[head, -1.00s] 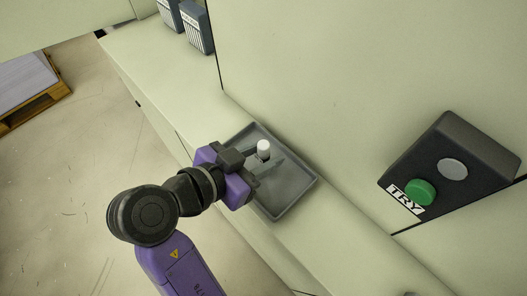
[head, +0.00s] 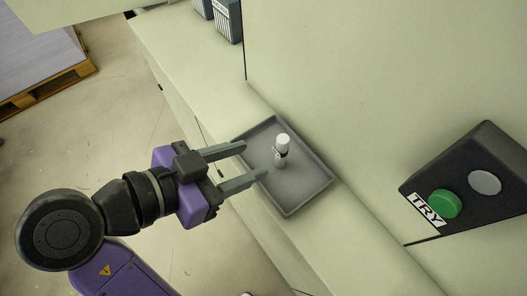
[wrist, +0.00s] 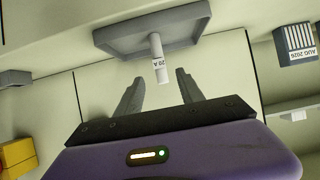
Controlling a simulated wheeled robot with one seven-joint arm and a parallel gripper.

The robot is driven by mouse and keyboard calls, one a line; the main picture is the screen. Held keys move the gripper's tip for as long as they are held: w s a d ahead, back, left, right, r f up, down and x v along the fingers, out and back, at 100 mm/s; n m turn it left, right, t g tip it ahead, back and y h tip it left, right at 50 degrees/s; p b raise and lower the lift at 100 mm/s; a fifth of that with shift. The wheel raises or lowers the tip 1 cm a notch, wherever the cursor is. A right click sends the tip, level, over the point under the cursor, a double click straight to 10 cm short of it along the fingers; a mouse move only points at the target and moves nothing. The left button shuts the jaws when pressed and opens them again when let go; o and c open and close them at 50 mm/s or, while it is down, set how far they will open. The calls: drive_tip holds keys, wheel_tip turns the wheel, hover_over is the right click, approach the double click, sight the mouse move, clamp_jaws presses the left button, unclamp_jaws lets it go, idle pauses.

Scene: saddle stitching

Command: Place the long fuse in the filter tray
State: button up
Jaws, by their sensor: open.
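The long fuse (head: 281,153) is a white cylinder with a dark-printed label, standing upright in the grey filter tray (head: 311,200). In the wrist view the fuse (wrist: 158,58) reads "20 A" and shows beyond the fingertips, with the tray (wrist: 115,40) behind it. My gripper (head: 254,160) is open and empty. Its two fingers point at the fuse from the left, with the tips near the tray's left rim and clear of the fuse.
The tray rests on a pale green ledge (head: 187,62) against a tall panel. A dark box with a green button (head: 445,204) and a "TRY" label is on the panel at right. Dark filter boxes (head: 228,20) stand at the back. A pallet (head: 45,88) lies on the floor at left.

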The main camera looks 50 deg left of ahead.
drive_tip(key=shift+v, duration=1.05)
